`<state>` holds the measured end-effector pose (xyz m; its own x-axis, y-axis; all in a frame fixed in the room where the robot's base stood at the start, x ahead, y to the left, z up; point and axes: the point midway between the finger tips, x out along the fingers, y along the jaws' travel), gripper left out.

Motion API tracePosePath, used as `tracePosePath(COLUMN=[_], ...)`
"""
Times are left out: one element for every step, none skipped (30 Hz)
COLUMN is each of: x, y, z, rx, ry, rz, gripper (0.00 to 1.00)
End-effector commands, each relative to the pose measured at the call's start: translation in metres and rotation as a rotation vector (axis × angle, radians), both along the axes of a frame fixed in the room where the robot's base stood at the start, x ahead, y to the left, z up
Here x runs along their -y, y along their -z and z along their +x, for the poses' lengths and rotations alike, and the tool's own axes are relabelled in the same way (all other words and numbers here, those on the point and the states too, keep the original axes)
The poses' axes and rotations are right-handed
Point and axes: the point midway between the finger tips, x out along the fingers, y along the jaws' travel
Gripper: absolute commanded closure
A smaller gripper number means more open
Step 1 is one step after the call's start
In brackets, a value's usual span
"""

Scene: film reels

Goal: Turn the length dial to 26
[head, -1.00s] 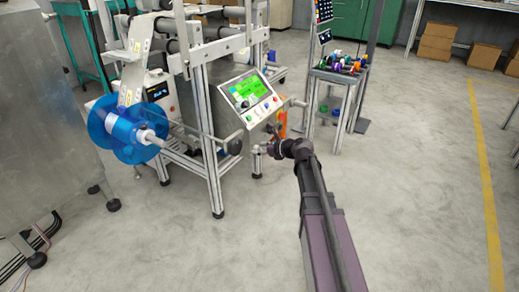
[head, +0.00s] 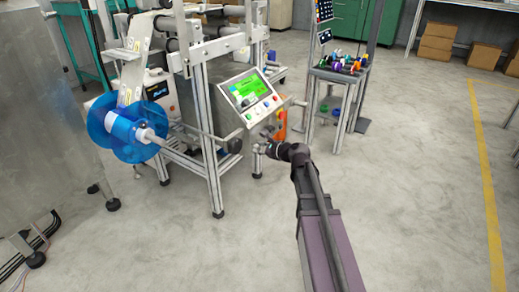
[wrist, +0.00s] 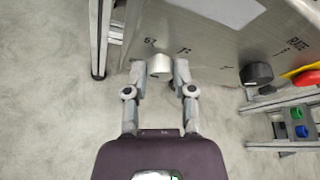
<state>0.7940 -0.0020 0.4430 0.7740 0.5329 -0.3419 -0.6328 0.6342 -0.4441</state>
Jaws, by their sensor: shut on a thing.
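A silver round knob (wrist: 160,66) sticks out of the grey machine panel in the wrist view. My gripper (wrist: 160,74) is shut on it, one finger on each side. Small dark markings are on the panel just above the knob; I cannot read them surely, nor see a pointer on the knob. In the head view my gripper (head: 264,149) is at the lower right front of the machine, below its green screen (head: 245,90). The knob is too small to make out there.
A black knob (wrist: 257,74) and a red button on yellow (wrist: 306,77) sit right of my gripper, near the label RATE. A blue reel (head: 125,129) is on the machine's left. A rack (head: 340,78) with colourful items stands behind right. Floor at right is clear.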

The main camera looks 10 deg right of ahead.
Motion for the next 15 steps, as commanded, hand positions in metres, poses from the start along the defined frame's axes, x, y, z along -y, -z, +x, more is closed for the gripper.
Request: tracePosePath(x=[-0.0013,-0.0013,-0.0013,-0.0012,-0.0012,-0.0012,-0.0012,-0.0012,-0.0012,-0.0012,-0.0013,-0.0013,-0.0012,-0.0012,-0.0011], y=[0.0005,0.0004,0.0002,0.0001,0.0,-0.0001,0.0,-0.0001,-0.0001,0.0,-0.0001,-0.0001,-0.0001,-0.0001,0.0], z=[0.0,0.0001,0.0003,0.0004,0.0004,0.0005,0.0006,0.0006,0.0006,0.0006,0.0006,0.0007,0.0006,0.0006,0.0006], rx=[0.009,0.014,0.017,0.018,0.019,0.019,0.019,0.018,0.018,0.018,0.018,0.018,0.018,0.018,0.018], ry=[-0.002,-0.003,-0.003,-0.002,-0.003,-0.003,-0.003,-0.002,-0.002,-0.002,-0.002,-0.002,-0.002,-0.002,-0.002], rz=[-0.009,-0.014,-0.018,-0.019,-0.019,-0.019,-0.019,-0.019,-0.019,-0.019,-0.019,-0.019,-0.019,-0.019,-0.018], gripper=[1.0,1.0,1.0,1.0,1.0,1.0,1.0,1.0,1.0,1.0,1.0,0.58,0.49,0.4,0.32])
